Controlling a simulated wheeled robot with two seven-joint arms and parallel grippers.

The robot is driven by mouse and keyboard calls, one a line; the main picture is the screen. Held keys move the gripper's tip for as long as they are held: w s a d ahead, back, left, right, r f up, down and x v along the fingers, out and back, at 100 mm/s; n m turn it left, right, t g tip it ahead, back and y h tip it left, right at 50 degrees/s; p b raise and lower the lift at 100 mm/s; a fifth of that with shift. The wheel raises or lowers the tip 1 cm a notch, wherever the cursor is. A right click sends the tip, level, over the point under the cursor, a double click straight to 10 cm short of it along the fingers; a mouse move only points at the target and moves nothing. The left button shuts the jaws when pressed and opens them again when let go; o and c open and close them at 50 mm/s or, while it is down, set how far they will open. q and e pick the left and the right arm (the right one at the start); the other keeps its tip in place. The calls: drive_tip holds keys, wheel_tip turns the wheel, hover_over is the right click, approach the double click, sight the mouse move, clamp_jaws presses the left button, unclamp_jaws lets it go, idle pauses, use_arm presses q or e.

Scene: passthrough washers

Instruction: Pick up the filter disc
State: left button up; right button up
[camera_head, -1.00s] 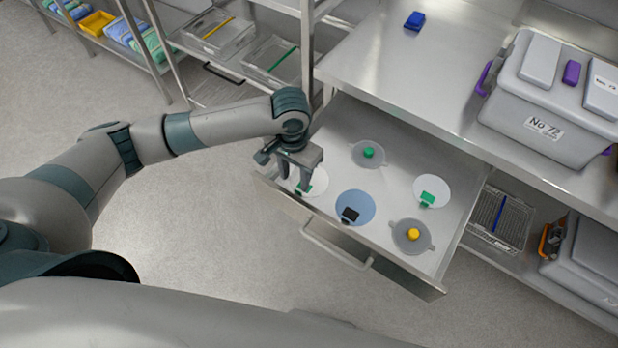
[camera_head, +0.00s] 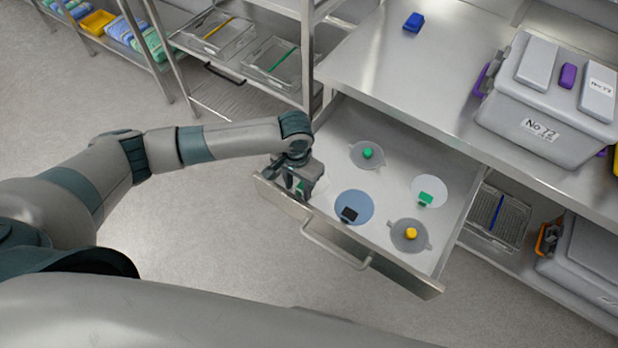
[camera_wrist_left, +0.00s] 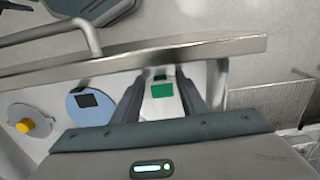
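A white disc with a green tab (camera_wrist_left: 162,90) lies at the drawer's left end, mostly hidden by my gripper in the head view. My left gripper (camera_head: 302,190) is low over it, inside the drawer's front left corner. In the wrist view its fingers (camera_wrist_left: 161,82) are apart, with the green tab showing between them; I cannot tell whether they touch it. A second white disc (camera_head: 429,186) with a green tab lies to the right. A blue disc (camera_head: 361,203) with a black tab lies between. My right gripper is not in view.
The open drawer (camera_head: 440,282) also holds a grey disc with a green knob (camera_head: 367,152) and one with a yellow knob (camera_head: 411,233). Its front wall and handle (camera_head: 335,245) are close to my gripper. A grey bin (camera_head: 560,95) stands on the counter.

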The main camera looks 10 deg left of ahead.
use_arm(q)
drive_tip(key=shift+f, duration=0.35)
drive_tip(key=shift+c, duration=0.6)
clamp_jaws()
wheel_tip(320, 180, up, 10)
drive_tip(key=b, duration=0.2)
drive_tip(key=shift+s, duration=0.1)
idle(0.5)
